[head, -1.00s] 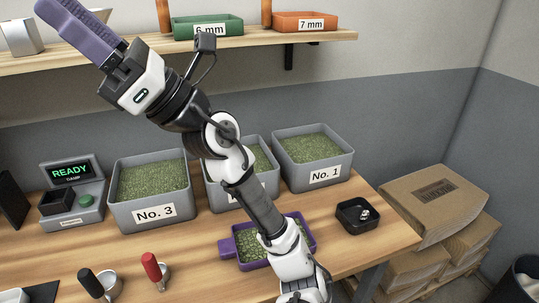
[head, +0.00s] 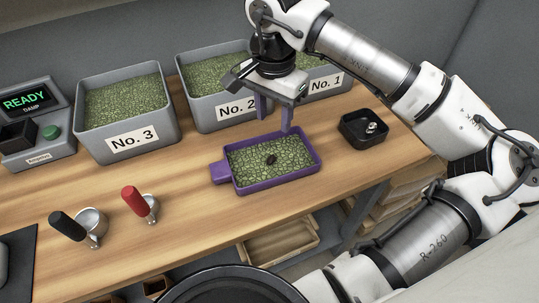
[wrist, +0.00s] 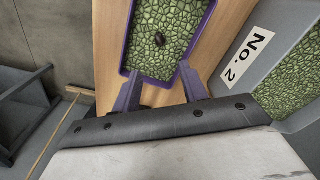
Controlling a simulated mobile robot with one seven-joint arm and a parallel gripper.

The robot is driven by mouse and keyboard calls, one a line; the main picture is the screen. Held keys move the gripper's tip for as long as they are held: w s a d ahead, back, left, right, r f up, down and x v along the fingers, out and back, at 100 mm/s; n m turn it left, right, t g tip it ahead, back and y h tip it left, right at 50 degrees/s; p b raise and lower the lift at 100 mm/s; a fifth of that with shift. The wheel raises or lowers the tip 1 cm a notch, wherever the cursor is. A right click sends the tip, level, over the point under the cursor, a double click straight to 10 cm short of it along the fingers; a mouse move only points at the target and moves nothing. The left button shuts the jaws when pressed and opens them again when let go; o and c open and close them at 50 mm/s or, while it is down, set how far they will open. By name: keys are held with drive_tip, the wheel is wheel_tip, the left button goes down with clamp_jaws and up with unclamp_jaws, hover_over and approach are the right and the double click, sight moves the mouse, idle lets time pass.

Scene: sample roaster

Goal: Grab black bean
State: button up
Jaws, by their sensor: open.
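The black bean (head: 271,159) lies on top of green beans in a shallow purple tray (head: 282,187) on the wooden bench. In the wrist view the black bean (wrist: 161,40) shows near the top centre, inside the purple tray rim (wrist: 126,38). My gripper (head: 275,122) is open with its purple fingers pointing down, above the back part of the tray. In the wrist view the fingers of my gripper (wrist: 160,75) are apart and empty, with the bean beyond their tips.
Grey bins No. 3 (head: 182,135), No. 2 (head: 206,118) and No. 1 (head: 345,76) stand behind the tray. A small black dish (head: 364,141) is to its right. Scoops with red (head: 134,200) and black (head: 68,226) handles lie to the left. Bare bench lies in front.

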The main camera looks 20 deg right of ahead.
hover_over(271, 158)
wheel_tip(271, 158, down, 6)
drive_tip(key=shift+w+d+f+p, duration=0.15)
drive_tip(key=shift+f+p, duration=0.1)
drive_tip(key=shift+p, duration=0.2)
drive_tip(key=shift+f+p, duration=1.1)
drive_tip(key=shift+f, duration=1.6)
drive_tip(key=shift+c, duration=0.4)
clamp_jaws()
